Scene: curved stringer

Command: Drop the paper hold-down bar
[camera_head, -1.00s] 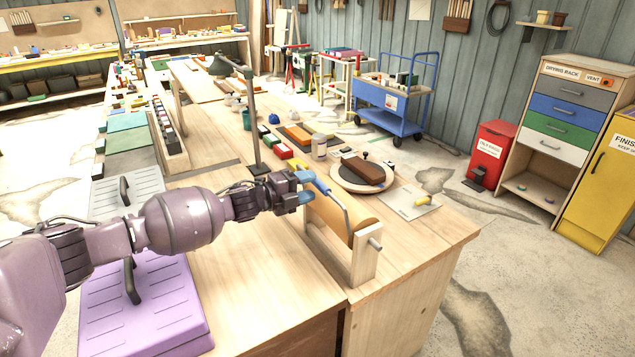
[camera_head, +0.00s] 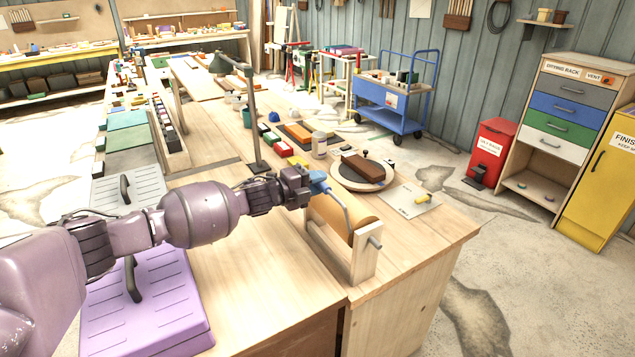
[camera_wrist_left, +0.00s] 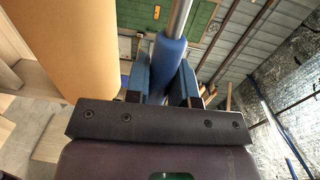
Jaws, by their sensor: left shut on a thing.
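The roll sits in a wooden stand (camera_head: 364,262) on the bench. My left gripper (camera_head: 319,183) is shut on the bar's blue grip. In the left wrist view the blue grip (camera_wrist_left: 168,55) lies between the fingers (camera_wrist_left: 163,80), with the metal rod (camera_wrist_left: 181,17) running on beyond it. The roll (camera_wrist_left: 72,45) fills the left of that view. My right gripper is not in view.
A round turntable (camera_head: 362,174) with a brown block stands behind the roll, near a bottle (camera_head: 319,145). A lamp post (camera_head: 255,125) rises behind my left wrist. A purple panel (camera_head: 150,300) lies below my arm. The bench in front of the stand is clear.

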